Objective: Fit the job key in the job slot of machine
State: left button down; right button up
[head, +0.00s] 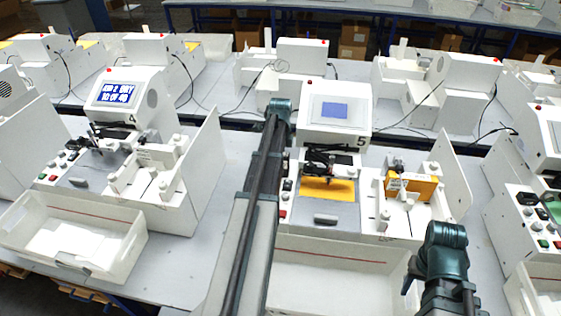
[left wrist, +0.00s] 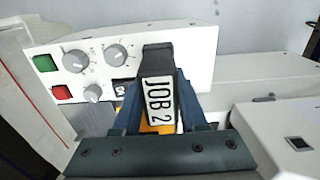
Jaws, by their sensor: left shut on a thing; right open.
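The job key (left wrist: 160,98) is a dark block with a white "JOB 2" label. My left gripper (left wrist: 170,85) is shut on it, with a finger on each side, in front of a white control panel (left wrist: 190,62). The job slot cannot be made out; the key and fingers cover part of the panel. In the head view, my left arm reaches to the left side of machine 5 (head: 335,110), and its gripper is hidden there. My right gripper (head: 410,280) is open, low at the right, in front of machine 5's white bin (head: 330,258).
The panel has a green button (left wrist: 45,63), a red button (left wrist: 62,93) and several grey knobs. Machine 4 (head: 128,90) stands left with text on its screen. An orange sheet (head: 330,189) lies on machine 5's bed. An upright white side plate (head: 452,175) stands at its right.

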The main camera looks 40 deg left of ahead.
pick_arm(q)
jog(key=shift+c, duration=1.8)
grip_release()
notch_tip(320, 180, up, 14)
jog(key=p, duration=1.4)
jog(key=shift+f, duration=0.15)
